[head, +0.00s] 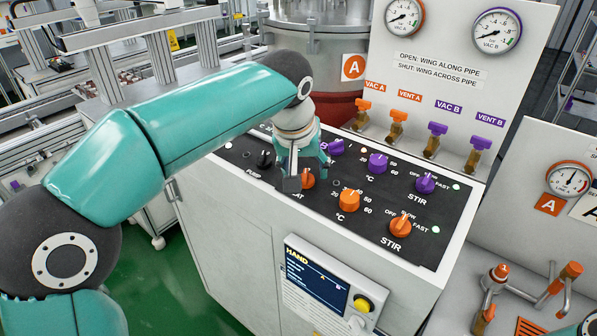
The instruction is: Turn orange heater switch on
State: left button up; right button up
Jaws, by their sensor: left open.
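The orange heater switch (308,181) is on the black control panel (290,215), in the row with the other orange knobs. Its label is mostly covered, with only the end "AT" showing. My left gripper (307,178) comes down from above and is open, with one dark finger in front and to the left of the switch and the other behind it to the right. The fingers partly hide the switch, so its pointer direction and any contact cannot be told. My right gripper is not in view.
To the right are the orange temperature knob (349,201) and orange stir knob (401,226). Behind are purple knobs, including the purple temperature knob (377,163). A black pump knob (264,158) is left of the gripper. Orange and purple valves (397,120) stand behind the panel.

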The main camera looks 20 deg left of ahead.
pick_arm(q)
jog(key=shift+x, duration=0.85)
jog(key=shift+c, duration=0.2)
jog(key=c, duration=1.1)
jog(key=shift+a+r, duration=0.1)
jog(key=shift+a, duration=0.35)
jog(key=shift+d, duration=0.35)
